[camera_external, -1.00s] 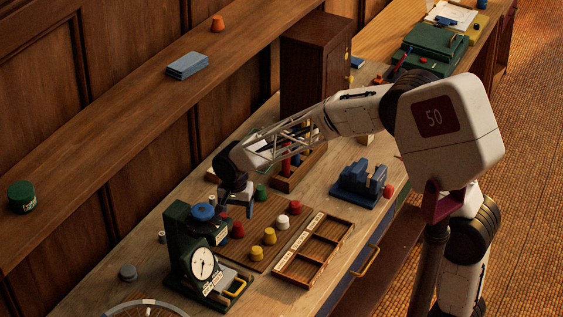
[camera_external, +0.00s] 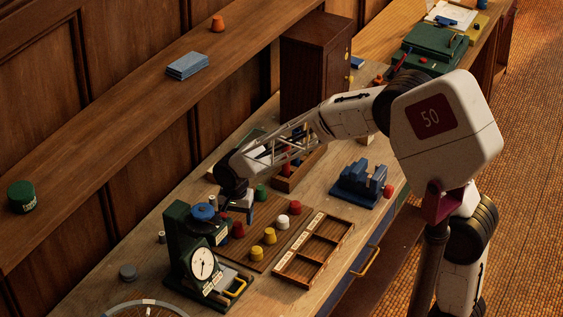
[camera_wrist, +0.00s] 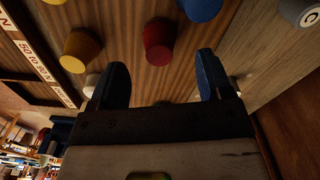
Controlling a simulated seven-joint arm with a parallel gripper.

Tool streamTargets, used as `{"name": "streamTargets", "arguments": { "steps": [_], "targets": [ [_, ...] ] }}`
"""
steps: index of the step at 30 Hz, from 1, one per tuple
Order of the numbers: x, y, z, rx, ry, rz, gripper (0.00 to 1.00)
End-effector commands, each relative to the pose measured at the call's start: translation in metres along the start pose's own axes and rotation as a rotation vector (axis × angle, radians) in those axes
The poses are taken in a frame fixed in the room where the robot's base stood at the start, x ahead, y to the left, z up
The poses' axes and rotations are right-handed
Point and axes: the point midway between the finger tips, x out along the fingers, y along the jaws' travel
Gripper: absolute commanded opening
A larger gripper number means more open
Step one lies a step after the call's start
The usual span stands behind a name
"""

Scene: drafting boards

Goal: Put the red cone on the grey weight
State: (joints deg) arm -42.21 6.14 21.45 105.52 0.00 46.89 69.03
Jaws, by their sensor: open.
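The red cone (camera_external: 238,229) stands on the brown slatted board. It also shows in the wrist view (camera_wrist: 158,42), just beyond and between the two fingers. My gripper (camera_external: 238,213) is open and empty above the board near the red cone, with its blue fingers apart in the wrist view (camera_wrist: 160,80). A squat grey weight (camera_external: 128,272) stands on the bench at the lower left, beyond the green press. A grey lettered piece (camera_wrist: 302,11) is cut off at the wrist view's upper right. I cannot tell whether it is the same one.
The green press with a dial (camera_external: 202,262) stands between the board and the grey weight. Yellow cones (camera_external: 269,236), a white cone (camera_external: 295,207) and a green cone (camera_external: 261,192) stand near the red cone. A sectioned wooden tray (camera_external: 303,268) lies to the right.

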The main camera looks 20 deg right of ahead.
Motion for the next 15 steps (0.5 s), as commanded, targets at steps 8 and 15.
{"name": "streamTargets", "arguments": {
  "steps": [8,15],
  "targets": [
    [0.012,0.001,0.0,0.0,-0.001,0.002,0.72],
    [0.038,0.001,-0.001,0.0,-0.001,0.002,0.72]
  ]
}}
